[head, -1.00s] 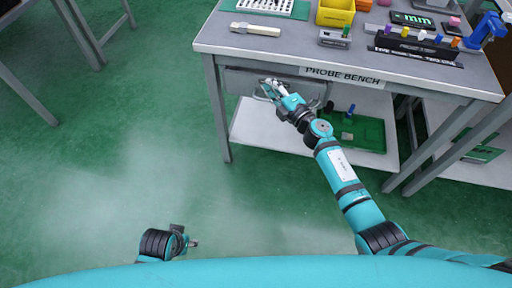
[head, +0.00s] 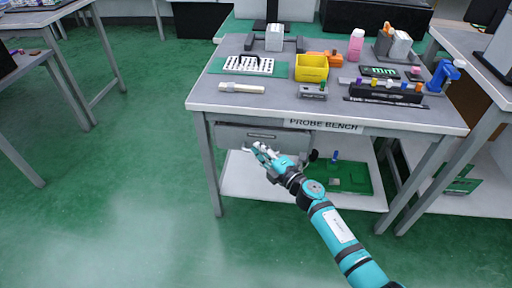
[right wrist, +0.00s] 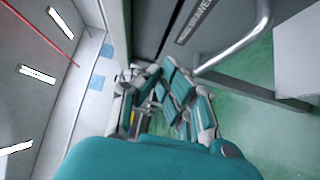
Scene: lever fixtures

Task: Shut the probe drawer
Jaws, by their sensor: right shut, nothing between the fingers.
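The probe drawer (head: 232,133) is a grey front under the left part of the probe bench top (head: 215,103). Its front sits close below the bench's front edge; I cannot tell whether a small gap is left. My right gripper (head: 257,149) is shut and empty, right at the lower part of the drawer front; contact is not clear. In the right wrist view, the right gripper's fingers (right wrist: 165,100) are together beside the dark drawer front (right wrist: 172,22) with its label, and a metal bar handle (right wrist: 238,45) shows near them. My left gripper is out of view.
Bench legs (head: 212,170) stand near my arm. The green floor in front is clear.

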